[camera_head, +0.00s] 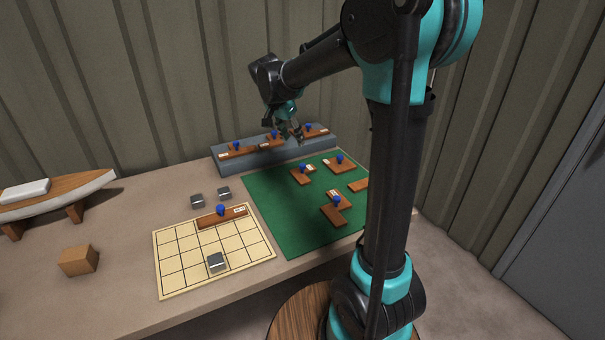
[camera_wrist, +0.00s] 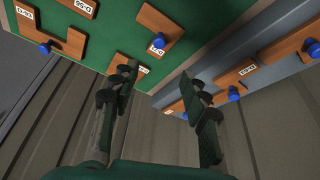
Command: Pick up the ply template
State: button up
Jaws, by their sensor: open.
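Several brown ply templates with blue knobs and white labels are in view, and I cannot tell which one is meant. In the head view, templates such as the U-shaped one (camera_head: 329,214) and a back one (camera_head: 346,167) lie on the green mat (camera_head: 268,210). Others, such as the left one (camera_head: 240,154), sit on the grey ledge (camera_head: 228,165), and one (camera_head: 208,221) lies on the gridded board. My gripper (camera_head: 297,138) is open and empty above the ledge's front edge. In the wrist view, its fingers (camera_wrist: 163,78) stand apart; the left finger partly hides a template (camera_wrist: 143,73) on the mat.
The gridded board (camera_head: 176,277) carries a metal block (camera_head: 216,262); two more blocks (camera_head: 197,201) sit behind it. A wooden cube (camera_head: 78,260) and a boat-hull model (camera_head: 60,194) stand at left. A corrugated wall (camera_head: 190,70) rises close behind the ledge.

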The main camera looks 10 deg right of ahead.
send_near(302, 165)
jog(key=x, duration=0.5)
jog(key=shift+w+d+r, duration=0.1)
jog(key=shift+w+d, duration=0.1)
jog(key=shift+w, duration=0.2)
jog(key=shift+s+x, duration=0.15)
jog(key=shift+x, duration=1.2)
jog(key=shift+s+x, duration=0.2)
jog(key=shift+x, duration=1.1)
jog(key=shift+a, duration=0.15)
grip_shut()
